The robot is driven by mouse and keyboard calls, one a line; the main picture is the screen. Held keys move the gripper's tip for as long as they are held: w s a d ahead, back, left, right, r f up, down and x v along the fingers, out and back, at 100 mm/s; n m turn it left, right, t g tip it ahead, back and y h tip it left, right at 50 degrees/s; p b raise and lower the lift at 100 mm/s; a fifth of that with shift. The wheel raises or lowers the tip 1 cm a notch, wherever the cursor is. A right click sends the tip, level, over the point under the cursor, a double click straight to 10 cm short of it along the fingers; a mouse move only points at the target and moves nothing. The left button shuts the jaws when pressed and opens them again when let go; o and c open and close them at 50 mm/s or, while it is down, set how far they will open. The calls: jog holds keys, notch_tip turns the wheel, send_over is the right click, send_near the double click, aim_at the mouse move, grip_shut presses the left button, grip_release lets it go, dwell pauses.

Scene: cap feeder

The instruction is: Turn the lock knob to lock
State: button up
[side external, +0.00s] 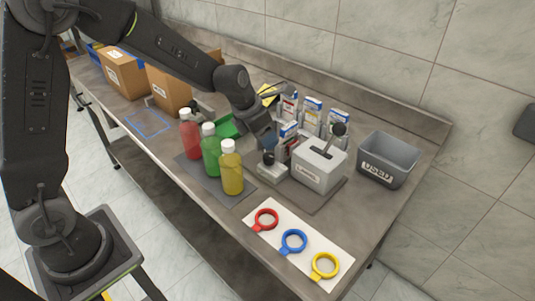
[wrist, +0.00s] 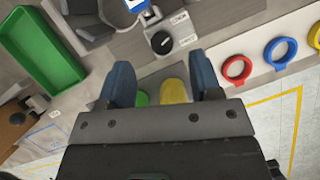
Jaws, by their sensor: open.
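The lock knob (side external: 268,158) is a small black knob on a grey base (side external: 273,171), left of the white lever box in the side external view. In the wrist view the black knob (wrist: 161,42) sits on its labelled light base (wrist: 188,38), just beyond the gap between my fingertips. My gripper (wrist: 161,65) is open, its two blue fingers spread apart with no object held. In the side external view my gripper (side external: 266,137) hangs above and behind the knob, partly hidden by the arm and nearby boxes. The knob's exact angle is too small to read.
Red (side external: 190,137), green (side external: 211,155) and yellow (side external: 231,172) bottles stand left of the knob. The white lever box (side external: 320,167) stands right of it, with upright cartons (side external: 312,115) behind. A grey USED bin (side external: 388,160) and a white ring board (side external: 268,241) lie farther right.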

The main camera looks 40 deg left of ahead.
aim_at(268, 156)
jog(key=f, duration=0.6)
jog(key=shift+w+d, duration=0.15)
jog(key=shift+w, duration=0.1)
jog(key=shift+w+d+f, duration=0.1)
jog(key=shift+w+f, duration=0.2)
jog(key=shift+f, duration=0.35)
jog(key=c, duration=0.9)
jog(key=shift+n, duration=0.3)
jog(key=shift+n+y, duration=0.4)
jog(key=shift+n, duration=0.6)
jog(key=shift+s, duration=0.1)
jog(key=o, duration=0.9)
